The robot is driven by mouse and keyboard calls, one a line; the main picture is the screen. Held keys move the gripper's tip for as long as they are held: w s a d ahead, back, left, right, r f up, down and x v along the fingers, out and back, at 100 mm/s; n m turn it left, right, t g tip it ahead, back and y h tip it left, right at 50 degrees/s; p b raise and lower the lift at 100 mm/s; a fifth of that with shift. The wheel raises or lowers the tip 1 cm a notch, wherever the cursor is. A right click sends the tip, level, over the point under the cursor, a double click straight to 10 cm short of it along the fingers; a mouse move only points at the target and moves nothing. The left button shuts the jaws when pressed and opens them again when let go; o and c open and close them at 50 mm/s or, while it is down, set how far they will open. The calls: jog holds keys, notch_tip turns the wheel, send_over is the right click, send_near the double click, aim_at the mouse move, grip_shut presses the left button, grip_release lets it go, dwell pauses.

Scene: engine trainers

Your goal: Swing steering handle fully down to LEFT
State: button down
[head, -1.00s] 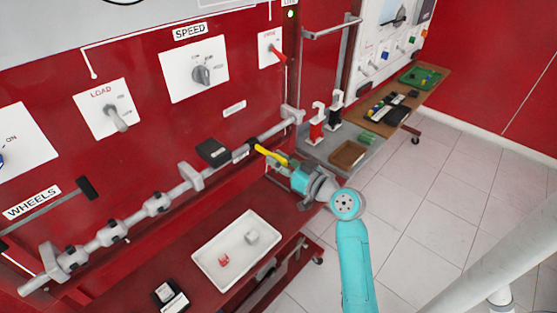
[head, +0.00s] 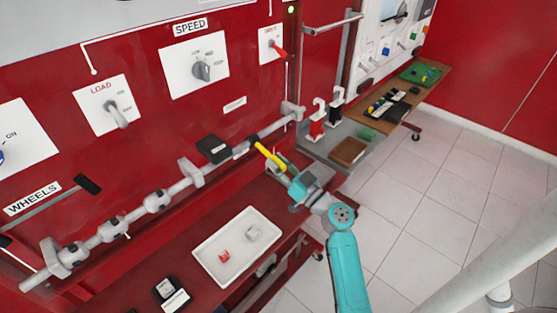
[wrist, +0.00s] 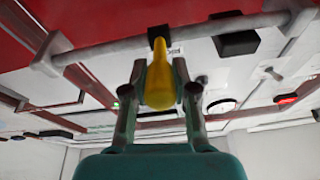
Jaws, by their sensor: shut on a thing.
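The yellow steering handle (head: 270,155) sticks out from a dark collar (head: 254,141) on the long grey shaft along the red panel. It points outward and down to the right in the head view. My gripper (head: 283,166) is shut on the handle's outer part. In the wrist view the yellow handle (wrist: 160,78) lies between both fingers of my gripper (wrist: 160,95), with its narrow end toward the dark collar (wrist: 158,36). The handle's outer tip is partly hidden by my gripper in the head view.
A black box (head: 213,149) sits beside the shaft (head: 175,190), left of the handle. Below is a dark red bench with a white tray (head: 208,263) holding small parts. Red (head: 317,125) and black clamp-like items stand right. Open tiled floor lies to the right.

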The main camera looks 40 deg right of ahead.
jog(key=shift+w+f+t, duration=0.4)
jog(key=shift+f+t, duration=0.45)
jog(key=shift+t, duration=0.1)
jog(key=shift+w+f+t, duration=0.35)
jog(key=shift+f+t, duration=0.45)
jog(key=shift+t, duration=0.15)
jog(key=c, duration=0.9)
grip_release()
jog(key=shift+f, duration=0.1)
jog(key=s+f, duration=0.2)
jog(key=s, duration=1.4)
jog(key=shift+d+f, duration=0.3)
jog(key=shift+f, duration=0.1)
